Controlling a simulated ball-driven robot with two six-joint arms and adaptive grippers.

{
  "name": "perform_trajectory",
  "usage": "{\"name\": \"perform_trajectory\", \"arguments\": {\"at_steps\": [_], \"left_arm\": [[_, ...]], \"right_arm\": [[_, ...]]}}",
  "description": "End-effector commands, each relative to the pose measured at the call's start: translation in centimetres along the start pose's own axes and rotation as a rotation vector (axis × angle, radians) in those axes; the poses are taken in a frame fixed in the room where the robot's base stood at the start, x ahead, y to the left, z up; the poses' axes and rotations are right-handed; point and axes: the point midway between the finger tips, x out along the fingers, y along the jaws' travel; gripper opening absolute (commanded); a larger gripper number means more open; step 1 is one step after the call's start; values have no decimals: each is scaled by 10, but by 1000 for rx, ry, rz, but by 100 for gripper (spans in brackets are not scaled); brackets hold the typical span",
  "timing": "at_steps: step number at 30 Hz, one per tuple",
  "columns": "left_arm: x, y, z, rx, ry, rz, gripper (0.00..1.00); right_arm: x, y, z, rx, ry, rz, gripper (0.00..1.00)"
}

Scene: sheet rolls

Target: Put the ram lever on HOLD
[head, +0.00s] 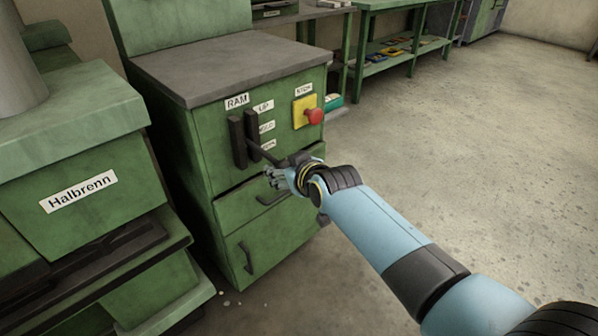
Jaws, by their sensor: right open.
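The ram lever (262,150) is a dark handle rising from a black slotted plate (238,139) on the front of the green cabinet, under a white RAM label (236,102). Small labels stand in a column right of the slot: the UP label (264,106) on top, a middle label (267,127) and a lower label (268,145), both too small to read surely. My right gripper (276,180) is open just below the lever, close to the cabinet front; I cannot tell whether it touches the lever. My left gripper is out of view.
A red stop button (314,116) on a yellow plate (299,110) sits right of the labels. Drawer handles (247,258) stick out below. A green machine marked Halbrenn (78,191) stands at left. The floor (480,150) at right is clear.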

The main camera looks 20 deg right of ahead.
Motion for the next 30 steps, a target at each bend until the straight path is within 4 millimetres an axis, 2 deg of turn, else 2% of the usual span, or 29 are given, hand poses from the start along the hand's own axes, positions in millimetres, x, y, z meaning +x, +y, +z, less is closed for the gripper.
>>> {"name": "perform_trajectory", "arguments": {"at_steps": [9, 15, 30], "left_arm": [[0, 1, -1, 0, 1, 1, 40], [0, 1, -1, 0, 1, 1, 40], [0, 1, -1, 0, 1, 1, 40]], "right_arm": [[-66, 0, 0, 2, 1, 0, 60], [-91, 0, 1, 2, 0, 0, 60], [-97, 0, 0, 1, 1, 0, 60]]}}
